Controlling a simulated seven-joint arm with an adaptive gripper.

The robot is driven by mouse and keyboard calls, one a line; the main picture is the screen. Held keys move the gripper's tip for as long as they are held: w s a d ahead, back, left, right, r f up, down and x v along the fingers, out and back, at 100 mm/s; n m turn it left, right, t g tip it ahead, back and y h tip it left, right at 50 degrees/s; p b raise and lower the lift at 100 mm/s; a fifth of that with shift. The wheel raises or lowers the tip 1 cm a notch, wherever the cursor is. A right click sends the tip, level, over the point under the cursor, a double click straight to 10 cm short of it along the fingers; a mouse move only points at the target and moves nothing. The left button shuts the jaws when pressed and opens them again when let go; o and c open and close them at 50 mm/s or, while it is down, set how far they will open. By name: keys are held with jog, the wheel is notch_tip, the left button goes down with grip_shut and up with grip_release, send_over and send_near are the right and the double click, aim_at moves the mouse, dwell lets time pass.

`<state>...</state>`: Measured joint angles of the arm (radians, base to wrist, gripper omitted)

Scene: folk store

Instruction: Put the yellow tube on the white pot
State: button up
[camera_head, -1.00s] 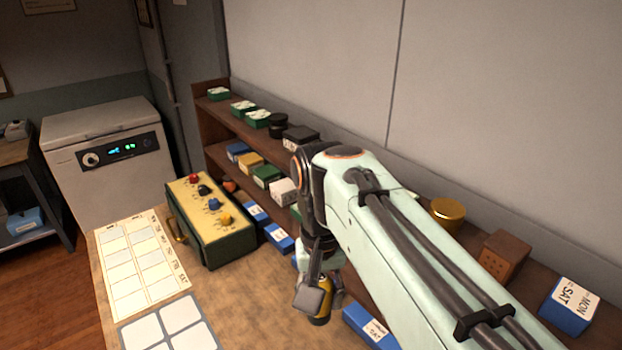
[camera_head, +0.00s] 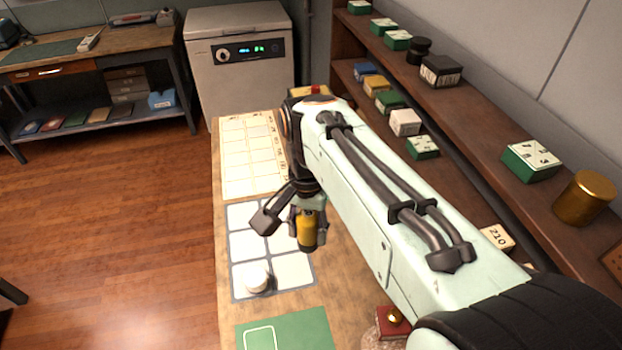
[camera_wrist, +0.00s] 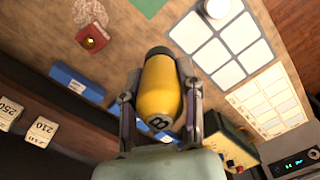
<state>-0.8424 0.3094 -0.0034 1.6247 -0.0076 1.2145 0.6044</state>
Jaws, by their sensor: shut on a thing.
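A yellow tube (camera_head: 307,228) with a dark end is held in my gripper (camera_head: 290,225), above the work table. In the wrist view the tube (camera_wrist: 160,92) lies between both fingers of my gripper (camera_wrist: 160,98), with a dark cap at its far end and a dark mark on its near end. A small white pot (camera_head: 257,277) stands on the lower left square of a white-squared mat (camera_head: 238,247). The pot (camera_wrist: 217,8) also shows at the top of the wrist view. The tube is apart from the pot, up and to its right in the head view.
A green mat (camera_head: 290,332) lies at the near end of the table, with a red block topped by a gold knob (camera_head: 394,320) to its right. A shelf (camera_head: 480,130) with boxes and a gold tin (camera_head: 585,198) runs along the right.

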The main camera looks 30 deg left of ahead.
jog(key=s+f, duration=0.7)
jog(key=s, duration=0.2)
send_over(255, 276)
jog(key=shift+n, duration=0.4)
notch_tip(255, 276, down, 10)
jog(key=shift+r, duration=0.15)
jog(key=shift+f, duration=1.55)
jog(key=shift+f, duration=0.15)
jog(key=o, duration=0.8)
jog(key=shift+o, duration=0.2)
